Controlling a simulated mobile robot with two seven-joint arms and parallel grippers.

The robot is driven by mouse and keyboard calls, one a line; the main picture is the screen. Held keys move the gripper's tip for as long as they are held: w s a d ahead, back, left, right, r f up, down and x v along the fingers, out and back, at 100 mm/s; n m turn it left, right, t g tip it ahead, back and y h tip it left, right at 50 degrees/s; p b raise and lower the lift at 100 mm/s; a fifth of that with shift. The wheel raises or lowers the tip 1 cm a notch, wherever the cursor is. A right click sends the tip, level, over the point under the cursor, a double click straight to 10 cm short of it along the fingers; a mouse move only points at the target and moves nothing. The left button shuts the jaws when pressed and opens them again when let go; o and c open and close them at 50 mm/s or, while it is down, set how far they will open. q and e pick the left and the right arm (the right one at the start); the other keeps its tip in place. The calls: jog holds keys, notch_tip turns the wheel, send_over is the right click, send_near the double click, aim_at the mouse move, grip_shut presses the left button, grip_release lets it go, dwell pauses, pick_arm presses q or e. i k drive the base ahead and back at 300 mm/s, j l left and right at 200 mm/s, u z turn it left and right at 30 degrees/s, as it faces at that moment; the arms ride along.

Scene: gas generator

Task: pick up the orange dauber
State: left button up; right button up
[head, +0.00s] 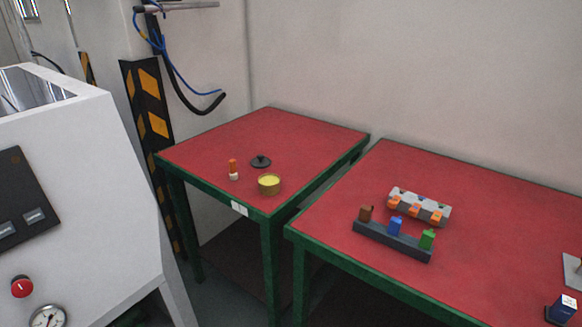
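The orange dauber (233,169) stands upright on the red top of the left green-framed table (212,148), near its front left edge. It has an orange upper part and a pale lower part. No gripper shows in the head view, and nothing touches the dauber.
A round tin with yellow contents (269,184) and a black disc with a knob (261,161) are close to the dauber's right. The right table (335,215) holds a dark rack (392,241) with coloured blocks and a grey-orange part (418,207). A white machine (100,190) stands at left.

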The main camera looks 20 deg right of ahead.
aim_at(234, 175)
jog(key=z, duration=0.4)
jog(key=u, duration=2)
jog(key=z, duration=2)
jog(key=i+j+z, duration=0.1)
jog(key=i, duration=0.35)
jog(key=i+j+z, duration=0.1)
jog(key=i+j, duration=0.2)
jog(key=i, duration=0.1)
